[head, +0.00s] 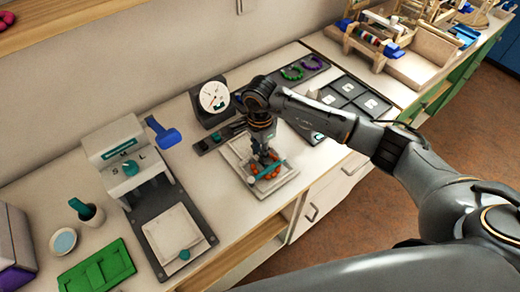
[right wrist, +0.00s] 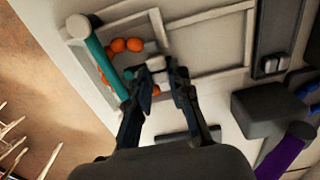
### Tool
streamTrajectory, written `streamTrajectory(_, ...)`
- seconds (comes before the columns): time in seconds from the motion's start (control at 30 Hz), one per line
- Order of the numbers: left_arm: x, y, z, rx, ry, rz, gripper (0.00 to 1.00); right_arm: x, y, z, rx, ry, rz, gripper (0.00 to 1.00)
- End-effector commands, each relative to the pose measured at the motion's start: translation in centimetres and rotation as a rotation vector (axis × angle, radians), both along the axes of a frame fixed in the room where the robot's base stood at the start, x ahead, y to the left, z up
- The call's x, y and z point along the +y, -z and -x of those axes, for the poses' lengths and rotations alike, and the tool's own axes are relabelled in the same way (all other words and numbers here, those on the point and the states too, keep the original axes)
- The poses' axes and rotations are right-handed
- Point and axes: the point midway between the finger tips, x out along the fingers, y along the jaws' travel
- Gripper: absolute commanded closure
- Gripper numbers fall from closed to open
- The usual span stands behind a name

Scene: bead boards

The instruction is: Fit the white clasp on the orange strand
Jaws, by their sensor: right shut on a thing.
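The orange strand (right wrist: 119,46) lies on a pale bead board (right wrist: 225,25), curving beside a teal bar (right wrist: 100,58). In the head view the orange beads (head: 262,172) show under my right gripper (head: 264,156), with the teal bar (head: 270,170) across them. In the right wrist view my right gripper (right wrist: 164,72) is shut on a small pale piece, which looks like the white clasp (right wrist: 155,62), close beside the beads. Whether the clasp touches the strand cannot be told. My left gripper is not in view.
A dial gauge (head: 213,97) stands behind the board. A grey press-like device (head: 127,165) and a green tray (head: 98,270) are to the left. Dark compartments (head: 348,92) lie to the right, beyond my right arm. The bench's front edge is close to the board.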

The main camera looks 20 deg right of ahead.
Motion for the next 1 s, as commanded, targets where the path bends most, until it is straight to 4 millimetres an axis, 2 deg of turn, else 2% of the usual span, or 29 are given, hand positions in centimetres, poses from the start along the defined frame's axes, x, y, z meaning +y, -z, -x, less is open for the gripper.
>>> streamTrajectory(0.27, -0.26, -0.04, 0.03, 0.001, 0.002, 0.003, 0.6, -0.01, -0.05, 0.01, 0.0, 0.0, 0.0, 0.97)
streamTrajectory(0.3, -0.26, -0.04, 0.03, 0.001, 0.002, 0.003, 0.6, -0.01, -0.05, 0.01, 0.0, 0.0, 0.0, 0.78)
streamTrajectory(0.43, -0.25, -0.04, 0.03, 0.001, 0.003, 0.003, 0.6, -0.01, -0.05, 0.01, 0.0, 0.0, 0.0, 0.54)
streamTrajectory(0.63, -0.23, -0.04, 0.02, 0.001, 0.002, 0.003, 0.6, -0.01, -0.04, 0.02, 0.0, 0.0, 0.0, 0.54)
streamTrajectory(0.67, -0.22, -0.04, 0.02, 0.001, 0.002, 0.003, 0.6, -0.01, -0.03, 0.02, 0.001, 0.0, 0.0, 0.52)
streamTrajectory(0.73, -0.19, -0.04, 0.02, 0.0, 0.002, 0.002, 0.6, -0.01, -0.02, 0.03, 0.001, 0.0, 0.0, 0.39)
streamTrajectory(1.0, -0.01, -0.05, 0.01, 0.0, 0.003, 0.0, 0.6, -0.01, -0.03, 0.02, 0.001, 0.0, 0.0, 0.39)
